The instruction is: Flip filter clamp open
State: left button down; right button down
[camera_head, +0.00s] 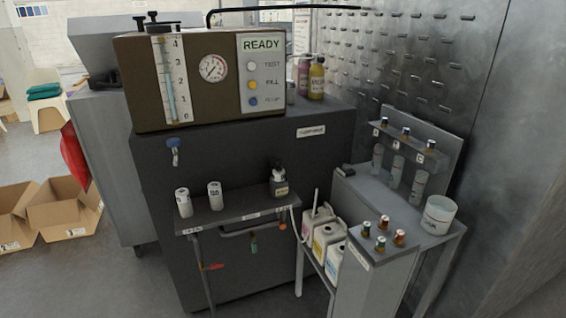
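No part is clearly recognisable as the filter clamp. The dark cabinet carries a brown control box (205,83) with a gauge, a flow tube and a panel reading READY. Low on the cabinet front are a red-handled part (212,267), a green part (254,243) on a pipe and a small orange part (283,226). I cannot tell whether any of these is the clamp, or whether it is open. A blue-handled tap (174,150) sits higher on the front. Neither of my grippers is in view.
A shelf (235,207) on the cabinet front holds two white canisters and a dark bottle (279,181). A grey side bench (380,205) at right holds vials and a white tub (439,215), with jugs (327,245) beside it. Cardboard boxes (65,208) lie on the floor at left.

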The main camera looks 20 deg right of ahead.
aim_at(276, 161)
jog(key=u, duration=0.3)
jog(key=i, duration=1.15)
jog(key=z, duration=0.35)
